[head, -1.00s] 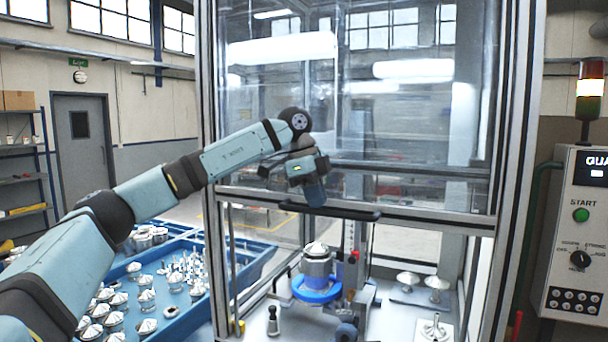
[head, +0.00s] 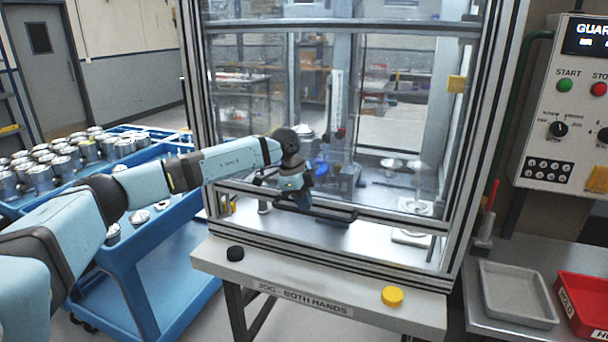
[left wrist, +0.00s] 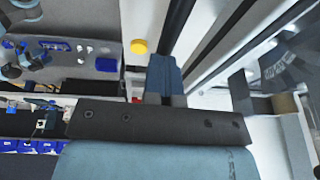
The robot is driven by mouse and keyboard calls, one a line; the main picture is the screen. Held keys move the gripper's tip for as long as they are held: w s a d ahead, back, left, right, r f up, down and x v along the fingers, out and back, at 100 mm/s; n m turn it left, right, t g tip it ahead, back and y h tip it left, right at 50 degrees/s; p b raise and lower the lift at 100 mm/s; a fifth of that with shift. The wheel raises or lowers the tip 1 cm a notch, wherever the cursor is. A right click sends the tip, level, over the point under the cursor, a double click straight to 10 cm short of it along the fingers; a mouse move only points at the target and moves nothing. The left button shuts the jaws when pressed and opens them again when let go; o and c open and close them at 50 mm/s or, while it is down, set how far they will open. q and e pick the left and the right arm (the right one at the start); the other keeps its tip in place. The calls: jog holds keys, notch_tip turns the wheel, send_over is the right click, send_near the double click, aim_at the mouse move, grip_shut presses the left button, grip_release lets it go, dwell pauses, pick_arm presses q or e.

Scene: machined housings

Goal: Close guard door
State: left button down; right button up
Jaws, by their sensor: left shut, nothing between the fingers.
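The guard door (head: 395,222) is a clear panel in a metal frame on the front of the machine cell. Its bottom rail is low, with a narrow gap between it and the sill, through which part of the cell floor shows. A black bar handle (head: 335,212) runs along the rail. My left gripper (head: 298,202) is shut and empty, pointing down at the left part of the handle; whether it touches is unclear. Its blue fingers also show in the left wrist view (left wrist: 164,76), beside a dark bar. My right gripper is not in view.
A ledge with a black button (head: 235,253) and a yellow button (head: 392,296) juts out below the door. A blue cart (head: 165,245) with metal parts stands left. A control panel (head: 563,120), grey tray (head: 517,294) and red bin (head: 588,305) are at right.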

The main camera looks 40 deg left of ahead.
pick_arm(q)
notch_tip(320, 180, down, 11)
jog(key=b, duration=0.1)
jog(key=shift+b, duration=0.35)
jog(key=shift+s+f, duration=0.1)
